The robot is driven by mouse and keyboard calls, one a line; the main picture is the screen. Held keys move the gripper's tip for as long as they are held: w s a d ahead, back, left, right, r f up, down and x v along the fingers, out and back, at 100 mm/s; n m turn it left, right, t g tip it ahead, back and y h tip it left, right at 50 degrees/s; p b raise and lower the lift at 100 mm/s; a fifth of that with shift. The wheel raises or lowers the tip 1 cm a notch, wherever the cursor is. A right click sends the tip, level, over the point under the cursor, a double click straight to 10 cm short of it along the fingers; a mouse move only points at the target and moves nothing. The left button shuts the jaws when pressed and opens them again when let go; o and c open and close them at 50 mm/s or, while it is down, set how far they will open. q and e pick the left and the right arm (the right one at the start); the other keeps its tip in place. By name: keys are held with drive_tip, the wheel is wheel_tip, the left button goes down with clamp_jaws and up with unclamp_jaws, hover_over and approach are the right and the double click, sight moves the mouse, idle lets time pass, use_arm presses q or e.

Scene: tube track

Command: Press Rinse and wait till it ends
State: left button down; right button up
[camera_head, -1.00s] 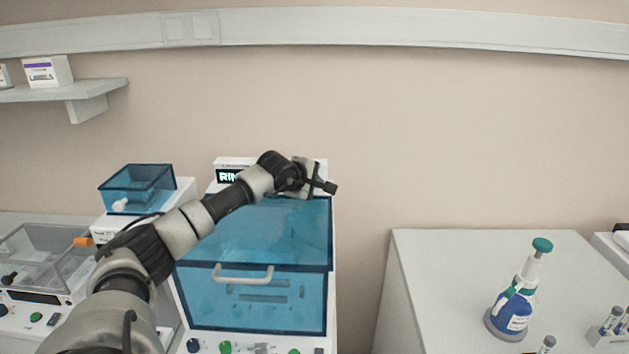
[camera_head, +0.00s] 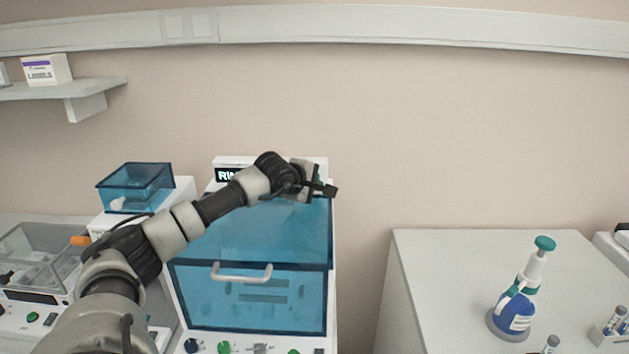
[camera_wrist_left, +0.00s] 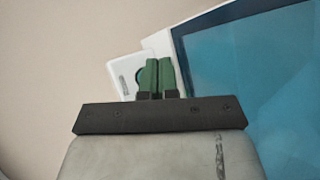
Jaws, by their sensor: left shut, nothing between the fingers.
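The washer with a blue see-through lid (camera_head: 265,240) stands left of centre, its lid closed. Its dark display (camera_head: 226,174) shows white letters starting with "RI"; my arm hides the rest. My left gripper (camera_head: 328,189) is at the top right of the machine, above the lid's back edge. In the left wrist view its green fingers (camera_wrist_left: 157,75) are shut together with nothing between them. They lie over a white panel (camera_wrist_left: 125,72), and a dark round part behind them is mostly hidden. I cannot tell whether the fingertips touch it. My right gripper is not in view.
Knobs and a green button (camera_head: 224,347) line the machine's front. A smaller blue-lidded box (camera_head: 137,188) and a clear-lidded unit (camera_head: 38,258) stand to the left. A blue bottle (camera_head: 516,310) and a tube rack (camera_head: 608,335) stand on the right counter.

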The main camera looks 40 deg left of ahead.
sight(314, 207)
use_arm(q)
drive_tip(key=shift+s+d+f+b, duration=0.2)
drive_tip(key=shift+s+d+b, duration=0.7)
drive_tip(key=shift+s+b, duration=0.15)
drive_tip(key=shift+s+d+r+b, duration=0.15)
drive_tip(key=shift+s+d+b, duration=0.35)
drive_tip(key=shift+s, duration=0.2)
drive_tip(key=shift+d, duration=0.1)
drive_tip(key=shift+d, duration=0.1)
